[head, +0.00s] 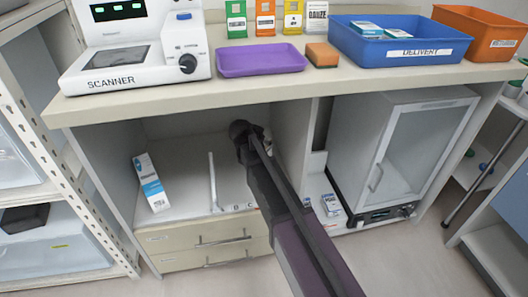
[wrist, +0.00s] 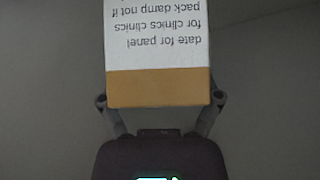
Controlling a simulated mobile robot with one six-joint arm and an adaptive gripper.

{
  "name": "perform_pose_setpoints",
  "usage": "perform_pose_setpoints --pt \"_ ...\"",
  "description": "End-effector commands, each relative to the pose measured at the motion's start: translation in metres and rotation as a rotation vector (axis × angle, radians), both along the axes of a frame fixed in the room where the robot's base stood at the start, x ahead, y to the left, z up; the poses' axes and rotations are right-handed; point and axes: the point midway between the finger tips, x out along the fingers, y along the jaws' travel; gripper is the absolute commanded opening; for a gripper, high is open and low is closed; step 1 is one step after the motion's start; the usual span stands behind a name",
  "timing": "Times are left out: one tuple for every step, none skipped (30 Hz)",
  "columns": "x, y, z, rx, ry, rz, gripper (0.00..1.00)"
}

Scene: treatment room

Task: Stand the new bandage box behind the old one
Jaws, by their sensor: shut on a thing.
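My gripper (head: 248,138) reaches into the open shelf compartment under the counter. In the wrist view, my gripper (wrist: 160,101) is shut on a white box with an orange band (wrist: 158,50); its printed text is upside down. In the head view my gripper and arm hide most of this box, with only a pale bit (head: 268,146) showing. A white and blue box (head: 151,182) stands at the left of the compartment, apart from my gripper. I cannot read which box is the old bandage box.
A thin upright divider (head: 214,182) stands on the shelf board between the white and blue box and my arm. The counter edge (head: 180,103) overhangs the compartment. A glass-door cabinet (head: 410,150) and small boxes (head: 331,204) are to the right. A blue delivery tray (head: 400,48) is on top.

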Motion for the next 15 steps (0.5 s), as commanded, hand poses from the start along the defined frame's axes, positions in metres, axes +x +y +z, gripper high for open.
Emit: perform_pose_setpoints --pt "0.0 0.0 0.0 0.0 0.0 0.0 0.31" --pt "0.0 0.0 0.0 0.0 0.0 0.0 0.31" --pt "0.0 0.0 0.001 0.0 0.0 0.0 0.31" --pt "0.0 0.0 0.001 0.0 0.0 0.0 0.31" --pt "0.0 0.0 0.001 0.0 0.0 0.0 0.31" --pt "0.0 -0.001 0.001 0.0 0.0 0.0 0.31" --pt "0.0 -0.001 0.0 0.0 0.0 0.0 0.31" --pt "0.0 -0.001 0.0 -0.001 0.0 -0.001 0.31" --pt "0.0 -0.001 -0.001 -0.001 0.0 -0.001 0.31" --pt "0.0 -0.001 -0.001 0.0 0.0 -0.001 0.31" --pt "0.0 -0.001 -0.003 0.0 0.0 -0.001 0.31" --pt "0.0 -0.001 -0.005 0.0 0.0 -0.001 0.31" --pt "0.0 -0.001 -0.007 0.0 0.0 -0.001 0.31" --pt "0.0 -0.001 -0.009 0.0 0.0 -0.001 0.31" --pt "0.0 -0.001 -0.012 0.0 0.0 -0.001 0.31"
